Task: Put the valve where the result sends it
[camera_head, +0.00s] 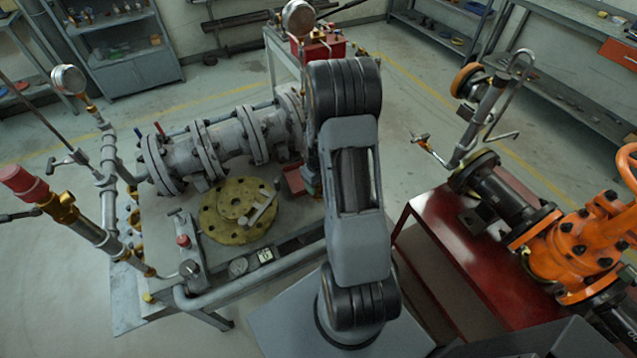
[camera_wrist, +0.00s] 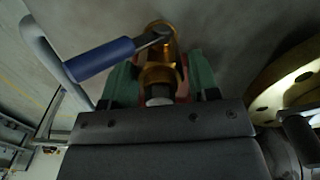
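In the wrist view a small brass valve (camera_wrist: 160,68) with a blue lever handle (camera_wrist: 100,58) stands between the green fingers of my gripper (camera_wrist: 160,85). The handle points left, across and beyond the left finger. Red surface shows in narrow strips beside the brass body, so I cannot tell whether the fingers press on it. In the head view my arm hides the valve and most of my gripper. A red tray (camera_head: 293,180) lies on the grey bench (camera_head: 165,235) just left of my arm.
A yellow round flange (camera_head: 225,225) lies on the bench, and its edge shows right of my gripper in the wrist view (camera_wrist: 290,80). A grey flanged pipe (camera_head: 215,145) runs behind it. Gauge piping (camera_head: 105,165) stands left. A red table (camera_head: 455,230) carries an orange gate valve (camera_head: 575,245) at right.

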